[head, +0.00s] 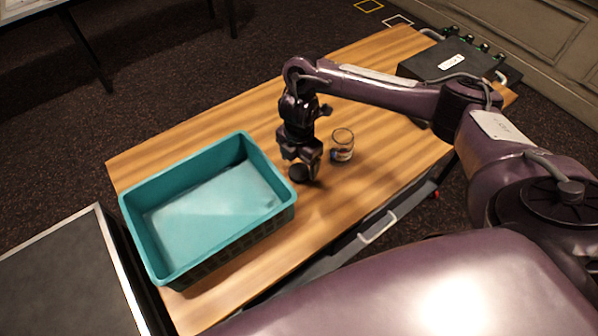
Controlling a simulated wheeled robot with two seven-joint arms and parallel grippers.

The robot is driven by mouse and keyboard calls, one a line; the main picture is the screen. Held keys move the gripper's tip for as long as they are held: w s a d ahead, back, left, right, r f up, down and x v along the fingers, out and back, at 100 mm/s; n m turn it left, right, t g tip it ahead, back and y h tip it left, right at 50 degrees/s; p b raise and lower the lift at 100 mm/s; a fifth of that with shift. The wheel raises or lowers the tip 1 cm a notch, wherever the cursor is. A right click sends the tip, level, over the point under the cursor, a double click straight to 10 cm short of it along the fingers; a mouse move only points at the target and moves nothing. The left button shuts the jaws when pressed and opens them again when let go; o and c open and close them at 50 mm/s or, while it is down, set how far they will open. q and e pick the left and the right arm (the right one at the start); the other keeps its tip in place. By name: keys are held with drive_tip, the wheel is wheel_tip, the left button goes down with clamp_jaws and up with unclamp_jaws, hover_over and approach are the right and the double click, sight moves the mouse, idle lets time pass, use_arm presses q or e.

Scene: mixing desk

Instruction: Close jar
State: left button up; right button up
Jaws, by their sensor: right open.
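A small clear glass jar (342,145) with a label stands upright on the wooden table, just right of my right gripper. Its top looks open. A small dark round lid (298,173) lies at the table surface under my right gripper. My right gripper (309,172) points down over the lid and is open; the fingers partly cover the lid, and I cannot tell whether they touch it. My left gripper is not in view.
A large teal crate (267,213) stands on the left part of the wooden table (385,60). A black box with green-topped knobs (455,58) sits at the far right end. A dark table (60,280) stands at the lower left. Table behind the jar is clear.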

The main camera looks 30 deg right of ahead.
sight(298, 172)
wheel_tip(298, 172, down, 4)
drive_tip(key=shift+w+r+b, duration=0.15)
drive_tip(key=shift+b, duration=0.3)
drive_tip(key=shift+a, duration=0.1)
drive_tip(key=c, duration=1.1)
